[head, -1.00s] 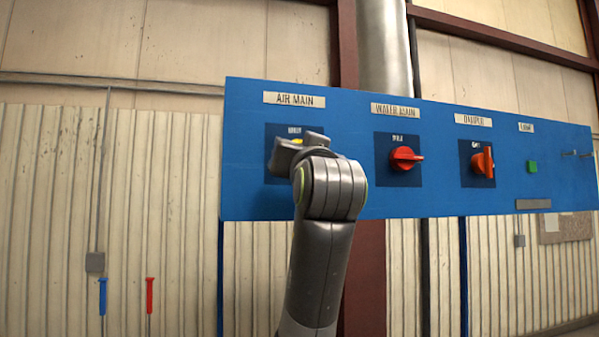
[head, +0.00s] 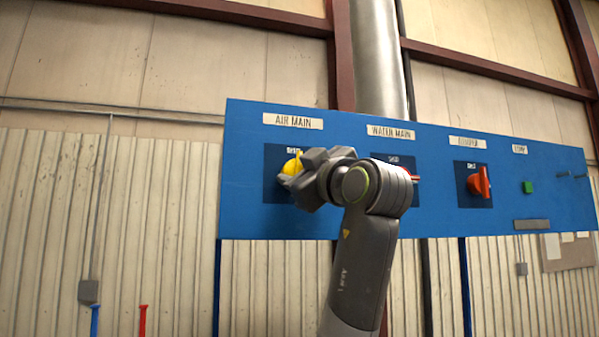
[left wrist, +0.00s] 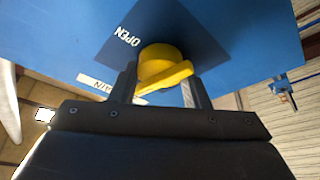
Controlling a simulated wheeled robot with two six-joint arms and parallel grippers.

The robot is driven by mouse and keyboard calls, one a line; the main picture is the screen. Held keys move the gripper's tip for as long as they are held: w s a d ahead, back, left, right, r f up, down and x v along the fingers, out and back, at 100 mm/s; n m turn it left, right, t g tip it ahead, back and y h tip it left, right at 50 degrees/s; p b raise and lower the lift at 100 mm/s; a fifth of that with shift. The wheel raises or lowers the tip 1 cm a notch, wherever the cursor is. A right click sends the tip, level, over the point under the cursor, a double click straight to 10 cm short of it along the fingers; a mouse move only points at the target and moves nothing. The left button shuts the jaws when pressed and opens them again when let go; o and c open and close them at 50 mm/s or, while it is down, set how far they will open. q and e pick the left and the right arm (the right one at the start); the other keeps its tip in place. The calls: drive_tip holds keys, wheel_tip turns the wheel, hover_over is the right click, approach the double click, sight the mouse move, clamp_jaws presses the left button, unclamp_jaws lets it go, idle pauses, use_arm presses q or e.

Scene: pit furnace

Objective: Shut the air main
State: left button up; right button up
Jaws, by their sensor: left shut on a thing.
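The yellow air main knob (head: 291,167) sits on a dark square plate under the AIR MAIN label (head: 293,121), at the left of the blue panel. My left gripper (head: 304,181) is shut on it and hides part of it in the head view. In the left wrist view the yellow knob (left wrist: 163,68) lies between the two fingers of my left gripper (left wrist: 160,88). The word OPEN (left wrist: 128,37) shows on the plate beside the knob. The knob's exact setting is hard to read. My right gripper is not in view.
The blue panel (head: 245,215) also carries a red water main knob, mostly hidden behind my left wrist, a red damper knob (head: 479,182) and a green button (head: 528,187). A blue handle (head: 95,320) and a red handle (head: 142,320) stand by the wall at lower left.

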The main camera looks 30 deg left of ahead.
use_arm(q)
drive_tip(key=shift+n+g, duration=0.4)
drive_tip(key=shift+n, duration=0.4)
drive_tip(key=o, duration=1)
drive_tip(key=shift+d, duration=0.1)
drive_tip(key=b+v, duration=0.7)
drive_tip(key=v, duration=1)
drive_tip(key=shift+s+d, duration=0.1)
drive_tip(key=shift+d, duration=0.1)
